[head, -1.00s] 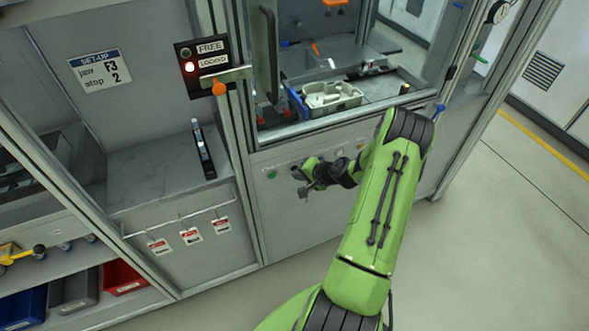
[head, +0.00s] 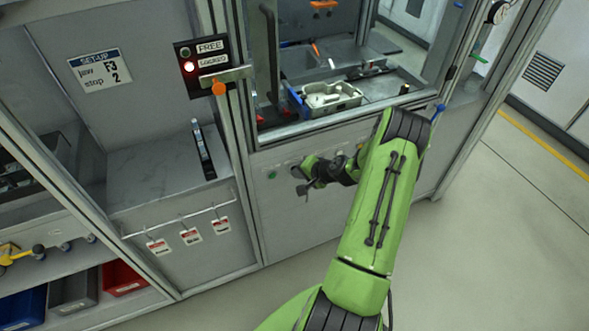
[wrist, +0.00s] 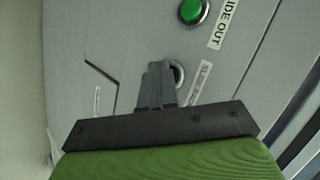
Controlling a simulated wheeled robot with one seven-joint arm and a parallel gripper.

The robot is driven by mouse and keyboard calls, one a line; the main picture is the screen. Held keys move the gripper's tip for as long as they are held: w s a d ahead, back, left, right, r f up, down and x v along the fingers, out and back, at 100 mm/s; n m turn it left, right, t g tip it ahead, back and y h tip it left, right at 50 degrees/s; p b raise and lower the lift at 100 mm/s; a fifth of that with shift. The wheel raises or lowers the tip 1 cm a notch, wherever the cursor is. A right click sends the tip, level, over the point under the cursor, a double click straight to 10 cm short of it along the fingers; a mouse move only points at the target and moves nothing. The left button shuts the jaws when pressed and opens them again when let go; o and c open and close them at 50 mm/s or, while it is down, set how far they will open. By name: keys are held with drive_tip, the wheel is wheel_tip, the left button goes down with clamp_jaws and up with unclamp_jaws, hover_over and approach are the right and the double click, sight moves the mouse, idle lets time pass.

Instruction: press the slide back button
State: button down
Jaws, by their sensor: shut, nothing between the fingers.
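My gripper (wrist: 160,72) is shut, and its fingertips point at the grey button panel. Its fingertips overlap a round button with a pale metal ring (wrist: 179,76), mostly hidden behind them. I cannot tell whether they touch it. The label beside that button (wrist: 199,82) is partly legible and starts like "SLIDE"; the rest is too blurred. A green button (wrist: 193,11) sits above it beside a label ending "IDE OUT" (wrist: 223,24). In the head view my gripper (head: 301,185) is at the panel, right of the green button (head: 272,175).
Above the panel is a machine opening with a pale part in a grey tray (head: 325,104). A lock box (head: 205,67) with a red lit lamp and an orange-tipped lever (head: 219,88) is at upper left. Red-marked tags (head: 191,236) hang from a rail at left.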

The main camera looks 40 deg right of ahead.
drive_tip(key=shift+s+a, duration=0.25)
drive_tip(key=shift+s, duration=0.5)
drive_tip(key=s, duration=0.2)
drive_tip(key=s+a+b, duration=0.1)
drive_tip(key=s, duration=0.1)
drive_tip(key=shift+s+a, duration=0.2)
drive_tip(key=shift+s, duration=0.2)
idle(0.4)
